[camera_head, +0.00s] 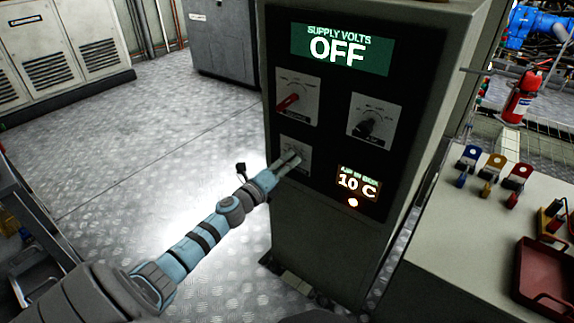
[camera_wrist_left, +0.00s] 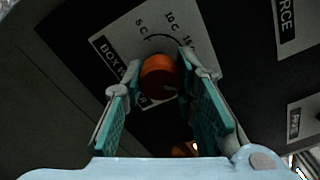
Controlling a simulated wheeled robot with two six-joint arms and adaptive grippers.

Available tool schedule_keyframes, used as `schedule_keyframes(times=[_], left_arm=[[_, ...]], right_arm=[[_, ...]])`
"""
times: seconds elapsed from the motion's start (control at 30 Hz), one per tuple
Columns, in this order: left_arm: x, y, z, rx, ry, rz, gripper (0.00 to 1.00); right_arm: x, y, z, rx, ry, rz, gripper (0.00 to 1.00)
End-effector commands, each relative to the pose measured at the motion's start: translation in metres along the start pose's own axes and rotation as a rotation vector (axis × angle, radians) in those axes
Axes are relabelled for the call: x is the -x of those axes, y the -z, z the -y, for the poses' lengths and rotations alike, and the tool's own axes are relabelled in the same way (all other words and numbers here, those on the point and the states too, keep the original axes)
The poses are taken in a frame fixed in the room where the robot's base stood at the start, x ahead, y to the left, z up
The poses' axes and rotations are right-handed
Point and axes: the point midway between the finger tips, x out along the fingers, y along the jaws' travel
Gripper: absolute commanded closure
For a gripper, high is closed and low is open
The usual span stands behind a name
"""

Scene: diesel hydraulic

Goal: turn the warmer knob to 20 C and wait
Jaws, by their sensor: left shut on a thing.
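The warmer knob (camera_wrist_left: 158,78) is orange and round in the left wrist view. It sits on a pale plate (camera_wrist_left: 122,30) with a scale reading 5 C, 10 C and a partly hidden 15; the label starting "BOX W" is partly covered. My left gripper (camera_head: 291,159) is at the lower left plate of the dark cabinet panel, its fingers shut on the knob from both sides. In the head view the gripper hides the knob. I cannot tell where the knob points. The small display (camera_head: 357,183) reads 10 C, with a lit lamp below it. My right gripper is not in view.
Above are a red-handled selector (camera_head: 289,101) and a black knob (camera_head: 371,124). The supply volts display (camera_head: 341,50) reads OFF. The metal floor at left is clear.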

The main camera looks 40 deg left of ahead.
Motion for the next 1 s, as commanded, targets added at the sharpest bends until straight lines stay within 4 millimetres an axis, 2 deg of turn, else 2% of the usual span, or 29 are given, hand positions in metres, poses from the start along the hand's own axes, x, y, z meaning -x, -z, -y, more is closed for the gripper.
schedule_keyframes(times=[0.57,0.6,0.7,1.0], left_arm=[[-0.0004,-0.0016,0.0006,-0.036,0.000,0.003,1.00],[-0.0004,-0.0017,0.0006,-0.036,0.000,0.003,0.69],[-0.0003,-0.0013,0.0005,-0.036,0.000,0.003,0.53],[-0.0001,-0.0005,0.0002,-0.035,0.000,0.001,0.53]], right_arm=[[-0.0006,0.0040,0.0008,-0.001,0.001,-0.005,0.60],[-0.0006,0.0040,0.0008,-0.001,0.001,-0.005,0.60],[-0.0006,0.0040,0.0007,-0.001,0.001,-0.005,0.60],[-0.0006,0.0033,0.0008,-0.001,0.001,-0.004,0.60]])
